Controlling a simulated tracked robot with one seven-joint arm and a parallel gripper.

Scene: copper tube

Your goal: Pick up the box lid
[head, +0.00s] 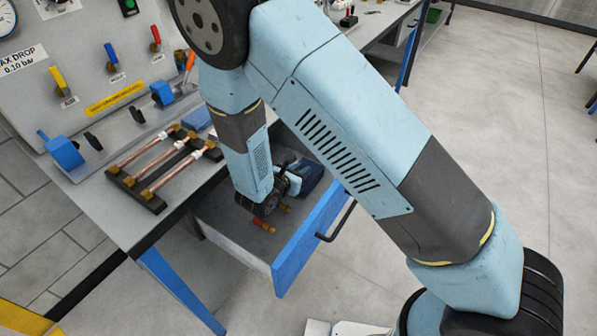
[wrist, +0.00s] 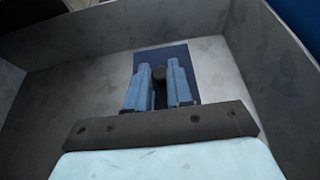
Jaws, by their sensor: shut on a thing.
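The box lid (wrist: 172,50) is a dark blue, flat rectangle below my fingers in the wrist view, with a small dark round knob (wrist: 159,74) on it. My gripper (wrist: 158,72) has its two blue fingers on either side of the knob and is shut on it. In the head view my gripper (head: 287,184) reaches down into the open drawer, beside a dark blue box (head: 312,176). My arm hides part of the box and the lid there. Whether the lid touches the box beneath it I cannot tell.
The grey drawer has a blue front (head: 308,240) and a dark handle (head: 337,222). A red-and-brass fitting (head: 263,226) lies on its floor. A rack of copper tubes (head: 165,168) stands on the bench, before a gauge panel with valves.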

